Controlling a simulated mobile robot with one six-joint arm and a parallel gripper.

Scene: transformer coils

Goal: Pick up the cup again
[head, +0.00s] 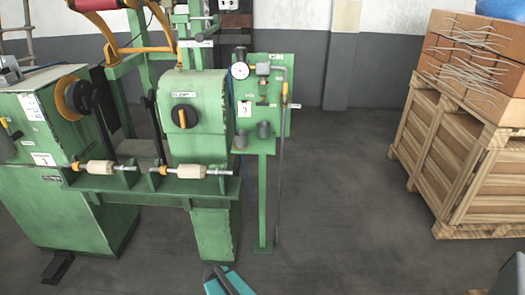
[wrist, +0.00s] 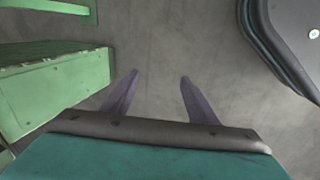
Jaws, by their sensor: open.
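Two small dark grey cup-like cylinders stand on the little shelf of the green post stand. One cylinder (head: 240,140) is at the left and the other (head: 264,130) is at the right, close under the gauge panel. I cannot tell which one is the cup. My gripper (wrist: 160,76) is open and empty, with bare grey floor between its fingers. In the head view only a teal part of my arm shows at the bottom edge, well below and in front of the shelf. No cup shows in the wrist view.
A green winding machine (head: 195,120) fills the left, with wooden rollers (head: 190,172) along its front. A grey pipe (head: 281,170) runs down beside the post (head: 262,200). Wooden crates (head: 455,140) stand at right. The floor (head: 350,190) between is clear.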

